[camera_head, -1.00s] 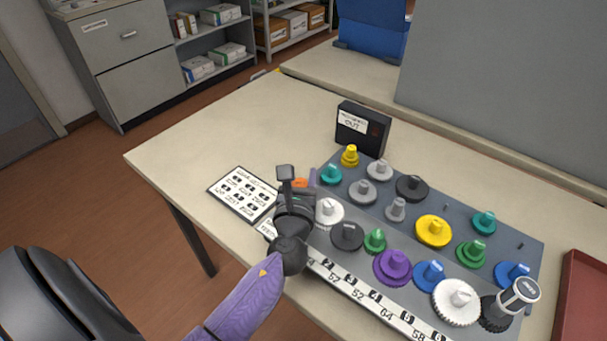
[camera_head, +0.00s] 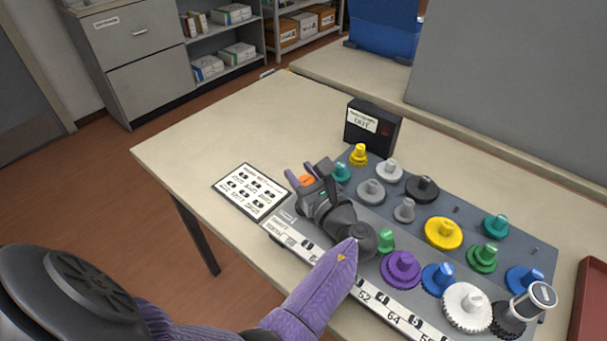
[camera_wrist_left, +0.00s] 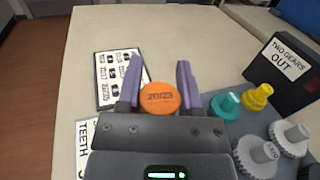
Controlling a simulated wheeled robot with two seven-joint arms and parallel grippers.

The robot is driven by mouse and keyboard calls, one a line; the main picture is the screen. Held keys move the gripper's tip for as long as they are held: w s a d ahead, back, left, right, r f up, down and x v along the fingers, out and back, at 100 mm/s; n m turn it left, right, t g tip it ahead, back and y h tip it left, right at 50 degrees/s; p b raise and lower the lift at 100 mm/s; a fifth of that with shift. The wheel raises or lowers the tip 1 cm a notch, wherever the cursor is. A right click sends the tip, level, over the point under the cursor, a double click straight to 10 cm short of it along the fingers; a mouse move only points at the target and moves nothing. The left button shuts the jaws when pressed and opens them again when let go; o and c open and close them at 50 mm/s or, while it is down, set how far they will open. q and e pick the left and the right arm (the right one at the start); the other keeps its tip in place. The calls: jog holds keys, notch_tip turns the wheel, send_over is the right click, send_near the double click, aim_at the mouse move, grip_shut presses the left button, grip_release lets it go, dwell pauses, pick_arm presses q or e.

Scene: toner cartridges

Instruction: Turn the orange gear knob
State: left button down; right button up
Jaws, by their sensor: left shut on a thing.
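The orange gear knob (camera_wrist_left: 160,97) sits between the two purple fingers of my left gripper (camera_wrist_left: 158,85) in the left wrist view. Its round top carries the marking 20/23. The left gripper (camera_head: 300,178) is shut on it. In the head view only a small orange patch of the knob (camera_head: 307,181) shows beside the fingers at the left end of the grey gear board (camera_head: 457,210). The lower part of the knob is hidden. My right gripper is not in view.
Several colored gears, including a yellow one (camera_head: 443,233) and a purple one (camera_head: 401,269), stand right of the gripper. A black box (camera_head: 371,128) stands behind the board. A printed card (camera_head: 250,191) lies left of it. A red tray (camera_head: 592,310) is at right.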

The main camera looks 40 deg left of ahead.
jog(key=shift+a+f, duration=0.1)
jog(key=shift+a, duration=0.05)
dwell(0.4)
pick_arm(q)
jog(key=shift+c, duration=1.3)
grip_release()
